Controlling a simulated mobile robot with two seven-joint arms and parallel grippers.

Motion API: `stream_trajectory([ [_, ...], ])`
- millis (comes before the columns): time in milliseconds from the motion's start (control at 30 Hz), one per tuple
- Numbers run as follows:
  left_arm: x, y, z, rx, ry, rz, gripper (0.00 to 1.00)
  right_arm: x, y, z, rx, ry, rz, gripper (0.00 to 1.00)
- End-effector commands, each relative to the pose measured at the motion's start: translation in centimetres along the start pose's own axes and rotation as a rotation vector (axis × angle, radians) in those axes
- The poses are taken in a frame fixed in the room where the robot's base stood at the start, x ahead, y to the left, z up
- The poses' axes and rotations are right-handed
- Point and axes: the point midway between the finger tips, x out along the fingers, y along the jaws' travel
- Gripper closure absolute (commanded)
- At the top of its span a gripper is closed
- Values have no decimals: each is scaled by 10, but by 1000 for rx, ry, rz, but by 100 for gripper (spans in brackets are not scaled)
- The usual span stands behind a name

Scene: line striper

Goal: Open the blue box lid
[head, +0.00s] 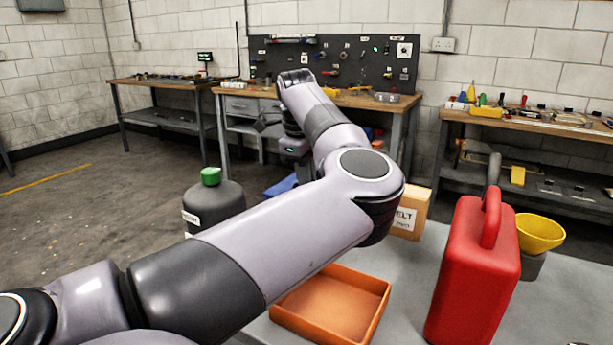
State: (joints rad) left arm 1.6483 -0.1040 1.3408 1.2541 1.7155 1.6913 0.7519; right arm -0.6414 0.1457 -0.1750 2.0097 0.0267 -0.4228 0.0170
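A small patch of blue (282,185) shows on the floor side behind my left arm, left of the elbow. It may be part of the blue box, but my arm hides most of it and I cannot make out a lid. My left arm reaches in from the lower left, bends at the elbow and extends toward the back. My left gripper (267,123) is seen small and dark beyond the wrist, in front of the rear workbench. Its fingers are too unclear to tell whether they are open, and nothing is visibly held. My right gripper is not in view.
On the grey table (405,290) are an orange tray (335,305), a red can (475,270), a yellow funnel (540,232) and a cardboard box (411,213). A dark tank with a green cap (211,177) stands left of my arm. Workbenches line the back wall.

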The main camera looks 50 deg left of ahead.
Motion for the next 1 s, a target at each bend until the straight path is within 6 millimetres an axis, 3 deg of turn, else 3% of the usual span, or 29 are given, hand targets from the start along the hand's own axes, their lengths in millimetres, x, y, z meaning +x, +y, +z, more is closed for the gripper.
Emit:
stream_trajectory([
  [500, -34, -38, 0, 5, 0, -9, 100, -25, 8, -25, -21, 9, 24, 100],
  [1000, -37, -66, -2, 8, 5, -3, 100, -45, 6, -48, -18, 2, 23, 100],
])
